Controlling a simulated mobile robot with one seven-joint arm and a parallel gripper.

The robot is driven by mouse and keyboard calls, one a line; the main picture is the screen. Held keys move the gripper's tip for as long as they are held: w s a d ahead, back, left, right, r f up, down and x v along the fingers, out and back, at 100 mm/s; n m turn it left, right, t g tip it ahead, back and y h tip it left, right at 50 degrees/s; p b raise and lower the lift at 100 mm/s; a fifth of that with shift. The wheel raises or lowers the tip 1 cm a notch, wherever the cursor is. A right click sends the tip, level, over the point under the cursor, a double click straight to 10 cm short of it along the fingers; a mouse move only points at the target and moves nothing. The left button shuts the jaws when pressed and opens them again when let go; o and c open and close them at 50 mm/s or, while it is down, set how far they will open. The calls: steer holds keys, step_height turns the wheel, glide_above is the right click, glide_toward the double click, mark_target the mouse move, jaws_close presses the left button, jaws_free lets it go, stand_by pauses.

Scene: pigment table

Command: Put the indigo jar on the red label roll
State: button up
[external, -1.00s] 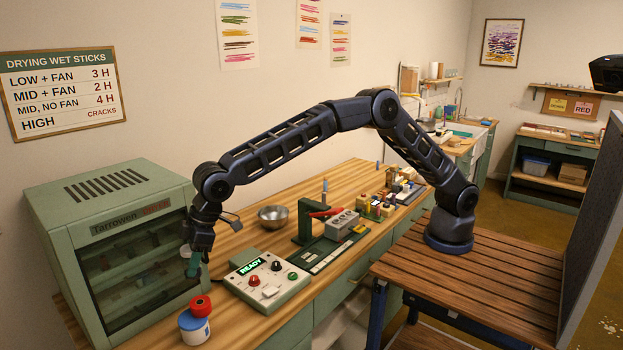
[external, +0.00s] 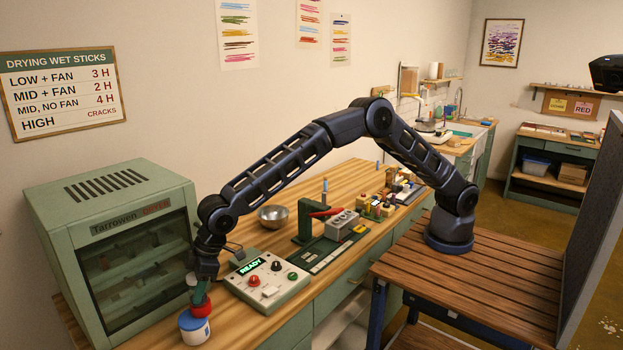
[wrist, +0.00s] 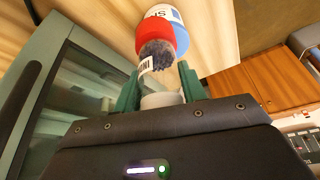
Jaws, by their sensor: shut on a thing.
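My gripper (external: 196,287) points down at the front left of the bench, shut on the indigo jar. In the wrist view the jar (wrist: 157,60) sits between the green fingers (wrist: 157,88), with dark blue-grey contents, a white label and a pale end toward the palm. The red label roll (external: 204,309) is directly below the gripper, on a blue and white tub (external: 196,333). In the wrist view the red roll (wrist: 165,30) lies just beyond the jar's far end. I cannot tell whether jar and roll touch.
A green drying cabinet (external: 110,175) stands close on the left. A control box (external: 266,283) with a lit display is right of the gripper. A metal bowl (external: 273,217) and a green stand (external: 305,225) are farther back. The tub is near the bench's front edge.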

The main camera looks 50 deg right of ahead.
steer(key=shift+f, duration=0.1)
steer(key=o, duration=1)
steer(key=v, duration=1.2)
